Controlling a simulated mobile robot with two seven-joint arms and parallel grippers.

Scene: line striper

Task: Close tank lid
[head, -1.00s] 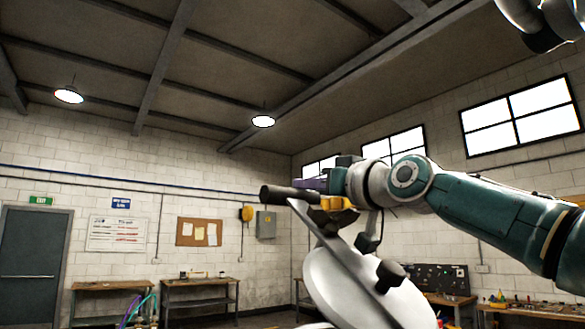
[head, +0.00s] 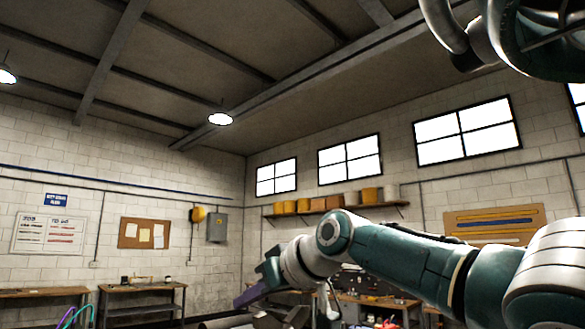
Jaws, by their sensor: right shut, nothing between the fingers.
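My right arm comes in from the right, and its gripper (head: 266,312) is low in the head view, left of centre. It points down and left, with its fingertips hard to make out near the bottom edge. It is shut with nothing in it. A dark grey bar (head: 222,322), seemingly part of the tank lid, shows just left of the gripper at the bottom edge. The lid's pale disc is not clearly visible. I cannot tell whether the gripper touches the bar or how far the lid is shut. My left gripper is not in view.
A workbench (head: 141,288) stands along the left wall, and another bench (head: 385,301) is behind my right arm. A shelf (head: 325,211) with several yellow and brown containers hangs on the back wall. The space above my right gripper is clear.

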